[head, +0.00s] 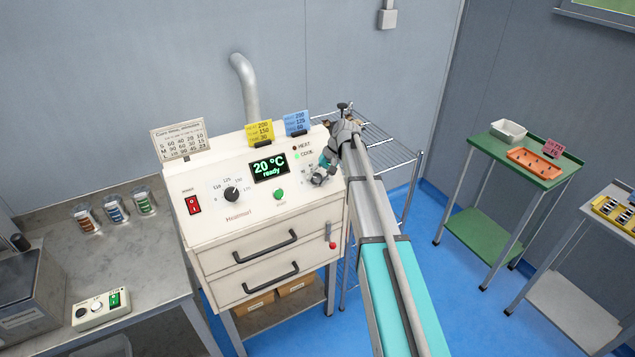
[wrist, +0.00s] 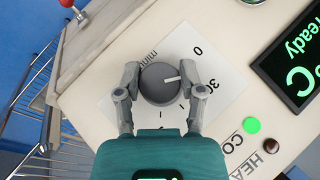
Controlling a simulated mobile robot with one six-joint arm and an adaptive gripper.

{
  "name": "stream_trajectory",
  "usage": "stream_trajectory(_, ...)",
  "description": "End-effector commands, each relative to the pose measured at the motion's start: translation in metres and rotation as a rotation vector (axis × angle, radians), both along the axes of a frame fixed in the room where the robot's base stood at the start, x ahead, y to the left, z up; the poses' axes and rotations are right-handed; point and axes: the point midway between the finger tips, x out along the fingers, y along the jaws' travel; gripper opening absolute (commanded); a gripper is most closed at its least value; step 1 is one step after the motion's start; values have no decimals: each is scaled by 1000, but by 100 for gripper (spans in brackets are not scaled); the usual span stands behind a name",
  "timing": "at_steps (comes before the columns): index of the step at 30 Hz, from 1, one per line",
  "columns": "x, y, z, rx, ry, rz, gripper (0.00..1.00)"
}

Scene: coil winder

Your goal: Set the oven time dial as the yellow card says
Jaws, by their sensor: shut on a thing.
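The time dial (wrist: 160,84) is a round grey knob with a white pointer line, on a white scale plate marked "0", "30" and "minutes". My gripper (wrist: 160,78) is shut on it, one finger on each side. The pointer aims right in the wrist view, between "0" and "30" and nearer "30"; a finger hides part of the scale. In the head view my gripper (head: 320,177) is at the right of the oven's front panel (head: 215,230) and largely covers the dial. The yellow card (head: 259,132) stands on the oven top; its small print seems to include 150 and 30.
A blue card (head: 296,123) and a white card (head: 180,139) also stand on top. The panel has a temperature dial (head: 231,194), a green button (head: 279,194), a red switch (head: 193,204) and a display (head: 269,167) reading "20 °C ready". A red-knobbed lever (head: 332,244) is below.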

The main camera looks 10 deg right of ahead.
Motion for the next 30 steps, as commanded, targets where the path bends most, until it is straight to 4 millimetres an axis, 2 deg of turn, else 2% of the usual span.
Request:
stream_trajectory(12, -1, -1, -2, 172, 61, -145, 3)
stream_trajectory(27, -1, 0, 0, 195, 68, -164, 3)
stream_trajectory(28, -1, 0, 0, 194, 68, -164, 52)
stream_trajectory(30, -1, 0, 0, 195, 67, -164, 65)
